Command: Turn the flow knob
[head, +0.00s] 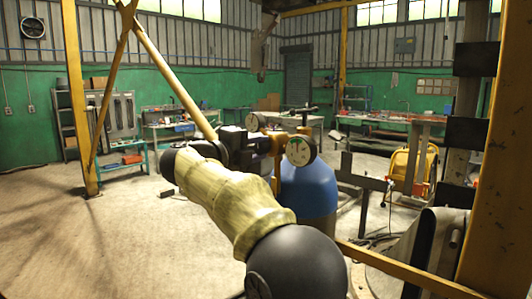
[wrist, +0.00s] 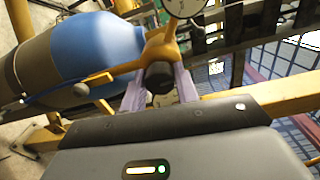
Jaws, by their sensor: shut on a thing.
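The flow knob (wrist: 159,75) is a short black cylinder on a yellow-brass regulator body (wrist: 157,47) in the wrist view. My gripper (wrist: 158,88) has its two pale purple fingers on either side of the knob, shut on it. In the head view my gripper (head: 262,142) is at the regulator, beside a round white dial gauge (head: 300,151); the knob is hidden there behind my arm. The gauge shows in part at the top of the wrist view (wrist: 185,6). A blue gas cylinder (head: 310,188) stands below the regulator; it also shows in the wrist view (wrist: 95,45).
A second gauge (head: 253,121) sits left of the first. A yellow post (head: 495,200) rises close on the right, and a low yellow rail (head: 400,272) crosses the lower right. A yellow cart (head: 412,165) stands behind. The floor at left (head: 95,245) is clear.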

